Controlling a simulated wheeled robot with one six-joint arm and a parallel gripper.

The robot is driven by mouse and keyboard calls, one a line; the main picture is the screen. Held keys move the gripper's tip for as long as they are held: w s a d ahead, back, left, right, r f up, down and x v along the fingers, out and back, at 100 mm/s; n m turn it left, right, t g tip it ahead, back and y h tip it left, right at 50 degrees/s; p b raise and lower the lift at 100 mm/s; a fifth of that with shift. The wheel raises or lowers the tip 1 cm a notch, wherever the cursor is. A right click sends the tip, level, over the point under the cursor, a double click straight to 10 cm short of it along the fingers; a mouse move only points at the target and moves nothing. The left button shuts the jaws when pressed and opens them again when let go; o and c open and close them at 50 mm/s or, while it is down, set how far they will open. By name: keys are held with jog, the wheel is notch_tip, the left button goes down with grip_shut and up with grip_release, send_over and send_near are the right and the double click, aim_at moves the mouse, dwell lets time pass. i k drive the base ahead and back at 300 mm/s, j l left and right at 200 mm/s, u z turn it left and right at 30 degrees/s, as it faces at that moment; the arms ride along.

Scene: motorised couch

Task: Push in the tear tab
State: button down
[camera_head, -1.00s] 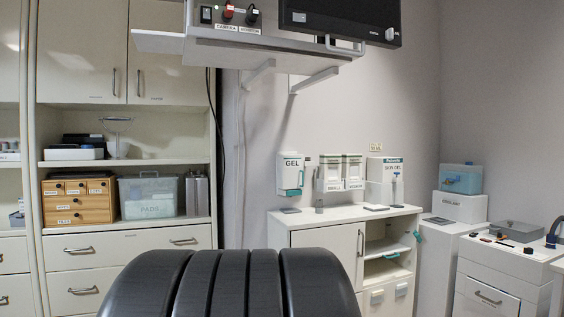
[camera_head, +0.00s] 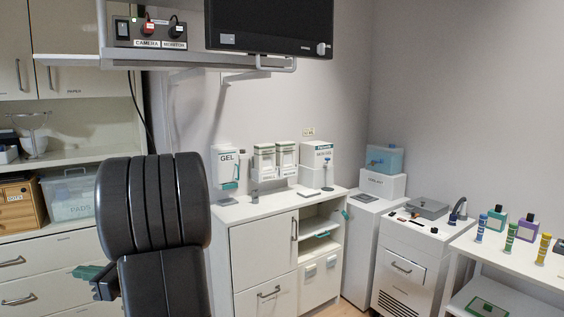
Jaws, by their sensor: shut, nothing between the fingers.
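No tear tab can be made out in this view. A white carton with a teal-edged label (camera_head: 318,155) stands on the counter of the white cabinet, and any tab on it is too small to see. A white carton with a dark label (camera_head: 381,184) stands further right under a blue see-through box (camera_head: 384,159). Two white containers with green-edged tops (camera_head: 264,161) stand on the counter near the GEL dispenser (camera_head: 225,168). My gripper is not in view.
The black padded couch (camera_head: 152,205) stands close in front at the left, with a teal and dark part (camera_head: 95,277) at its side. A monitor (camera_head: 268,27) and shelf hang overhead. A white table (camera_head: 520,258) with bottles and tubes stands right. Little floor shows.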

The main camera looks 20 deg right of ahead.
aim_at(287, 159)
jog(key=z, duration=0.45)
jog(key=i+z, duration=0.4)
jog(key=i, duration=0.15)
jog(key=i+j+z, duration=0.1)
jog(key=i+z, duration=0.3)
jog(key=i+j+z, duration=0.4)
jog(key=i, duration=0.2)
jog(key=i+j, duration=0.4)
jog(key=i, duration=0.2)
jog(key=i+j, duration=0.35)
jog(key=i, duration=0.2)
jog(key=i+z, duration=0.05)
